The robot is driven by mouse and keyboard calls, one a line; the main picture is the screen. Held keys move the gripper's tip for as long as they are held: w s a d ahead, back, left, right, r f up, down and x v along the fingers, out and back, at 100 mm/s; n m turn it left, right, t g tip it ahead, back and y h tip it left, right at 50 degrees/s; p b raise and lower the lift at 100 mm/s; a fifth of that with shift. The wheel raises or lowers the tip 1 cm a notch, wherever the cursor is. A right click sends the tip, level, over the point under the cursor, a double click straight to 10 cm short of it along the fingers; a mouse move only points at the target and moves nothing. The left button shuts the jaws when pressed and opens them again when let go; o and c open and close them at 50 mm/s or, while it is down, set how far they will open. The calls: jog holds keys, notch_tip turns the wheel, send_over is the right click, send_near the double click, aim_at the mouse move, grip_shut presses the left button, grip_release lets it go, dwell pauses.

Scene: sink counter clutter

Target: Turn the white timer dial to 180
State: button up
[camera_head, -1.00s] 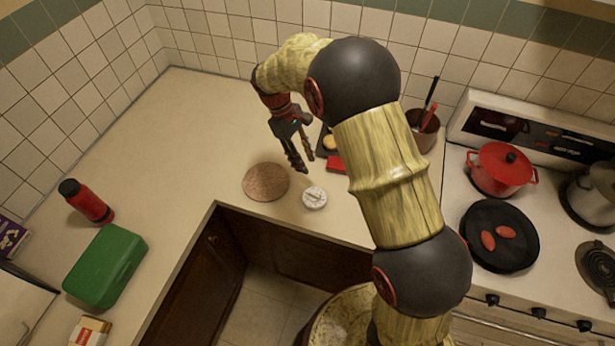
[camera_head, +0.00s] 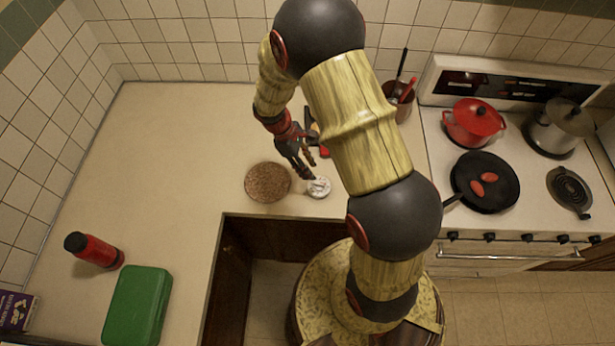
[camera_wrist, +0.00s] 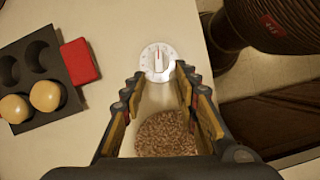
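The white timer dial (camera_head: 318,187) lies on the counter near its front edge, just right of a round brown cork mat. In the wrist view the round white timer (camera_wrist: 158,61) shows a raised grip bar across its middle and a small red mark at its rim. Its exact setting is too small to read. My gripper (camera_head: 308,171) is above the counter just behind and left of the timer. In the wrist view my gripper (camera_wrist: 157,85) has its fingers spread, with nothing between them, and the timer lies beyond the fingertips. They appear apart from the timer.
The cork mat (camera_head: 268,182) lies left of the timer. A dark muffin tray (camera_wrist: 38,75) with buns and a red block (camera_wrist: 79,61) lie nearby. A red pot (camera_head: 473,122) and a frying pan (camera_head: 486,182) stand on the stove.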

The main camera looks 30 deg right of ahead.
aim_at(319, 183)
jog(key=x, duration=0.8)
jog(key=shift+w, duration=0.15)
jog(key=shift+c, duration=1.4)
grip_shut()
